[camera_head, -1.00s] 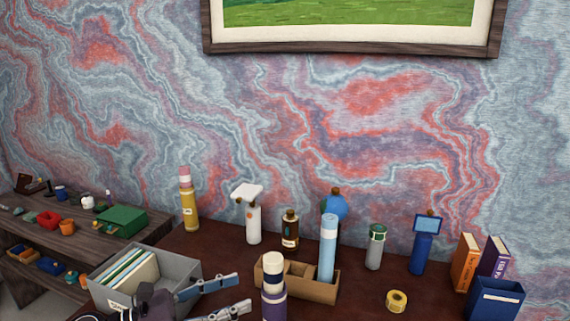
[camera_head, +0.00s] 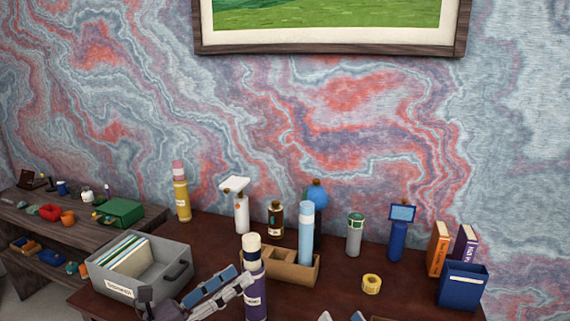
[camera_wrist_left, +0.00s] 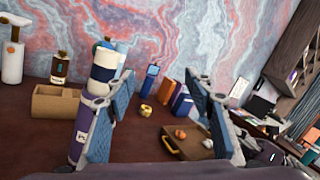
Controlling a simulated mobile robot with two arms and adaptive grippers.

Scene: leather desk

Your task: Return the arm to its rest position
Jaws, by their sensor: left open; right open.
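My left gripper (camera_head: 243,276) is open and empty over the front of the desk, left of the centre. In the left wrist view its two blue-padded fingers (camera_wrist_left: 160,85) stand wide apart with nothing between them. A purple bottle with a cream and navy top (camera_head: 256,292) stands upright close beside the fingertips. In the left wrist view the bottle (camera_wrist_left: 82,140) is partly covered by the left finger; I cannot tell whether they touch. My right gripper (camera_head: 341,317) shows only its two fingertips at the bottom edge, apart and empty.
A grey bin of files (camera_head: 172,285) is left of the left gripper. A cardboard organiser (camera_head: 298,275) holding a light blue bottle (camera_head: 306,235) stands behind the purple bottle. Yellow tape (camera_head: 371,284) and a blue box (camera_head: 462,287) are to the right. Several bottles line the back.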

